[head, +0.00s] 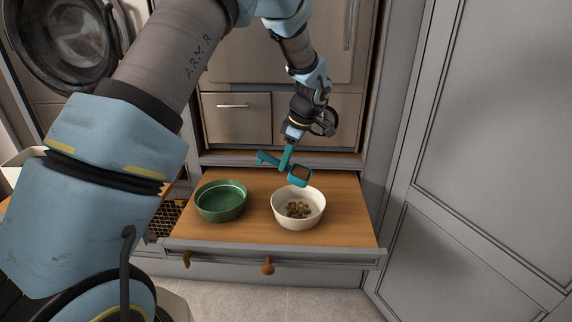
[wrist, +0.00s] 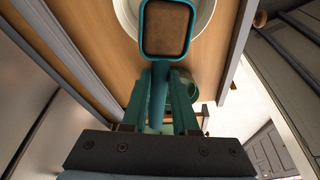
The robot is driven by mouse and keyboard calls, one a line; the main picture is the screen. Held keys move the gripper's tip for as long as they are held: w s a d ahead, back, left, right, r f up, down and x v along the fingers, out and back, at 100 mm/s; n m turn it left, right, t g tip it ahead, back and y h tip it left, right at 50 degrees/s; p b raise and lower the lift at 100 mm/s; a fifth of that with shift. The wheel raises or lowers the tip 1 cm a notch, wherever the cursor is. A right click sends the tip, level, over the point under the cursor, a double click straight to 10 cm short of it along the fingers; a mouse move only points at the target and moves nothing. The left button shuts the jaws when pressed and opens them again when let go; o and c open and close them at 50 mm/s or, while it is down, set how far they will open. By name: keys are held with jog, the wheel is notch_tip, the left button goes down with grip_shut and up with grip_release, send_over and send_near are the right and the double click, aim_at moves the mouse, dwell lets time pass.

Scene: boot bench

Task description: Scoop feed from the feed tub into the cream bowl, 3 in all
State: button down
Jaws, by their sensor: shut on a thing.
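My gripper (head: 289,143) is shut on the handle of a teal scoop (head: 299,175), above the back rim of the cream bowl (head: 279,212). The cream bowl stands on the wooden pull-out board and holds some brown feed pieces (head: 298,209). In the wrist view the scoop's square head (wrist: 145,30) lies over the white rim of the cream bowl (wrist: 205,14). The inside of the scoop looks plain brown; I cannot tell whether it holds feed. I cannot make out the feed tub for sure.
A green bowl (head: 221,203) stands on the board left of the cream bowl. The wooden board (head: 340,222) has free room at the right. A tall grey cabinet door (head: 480,130) stands at the right. A cream-coloured container edge (head: 22,158) shows at far left, partly hidden by my arm.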

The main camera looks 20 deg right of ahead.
jog(key=shift+s+a+f+m+t+h+b, duration=0.2)
jog(key=shift+f+t+h+b, duration=0.3)
jog(key=shift+b, duration=1.9)
jog(key=shift+s+a+f+m+t+h+b, duration=0.15)
jog(key=shift+f+t+h+b, duration=0.4)
jog(key=shift+b, duration=1.85)
jog(key=shift+s+a+f+m+t+h+b, duration=0.25)
jog(key=shift+t+h+b, duration=0.4)
jog(key=shift+b, duration=1.75)
jog(key=t+h+b, duration=0.1)
jog(key=b, duration=0.7)
jog(key=f+t+h+b, duration=0.1)
jog(key=b, duration=0.7)
jog(key=t+h+b, duration=0.1)
jog(key=h+b, duration=0.1)
jog(key=b, duration=0.6)
jog(key=shift+s+a+f, duration=0.15)
jog(key=shift+s+a, duration=0.15)
jog(key=shift+a, duration=0.1)
jog(key=b, duration=0.3)
jog(key=t+h+b, duration=0.1)
jog(key=b, duration=0.3)
jog(key=shift+s+a+f+m+t, duration=0.1)
jog(key=shift+a+f+m+t, duration=0.1)
jog(key=shift+m+t, duration=0.15)
jog(key=shift+r+h+b, duration=0.15)
jog(key=shift+h+b, duration=0.25)
jog(key=shift+b, duration=0.5)
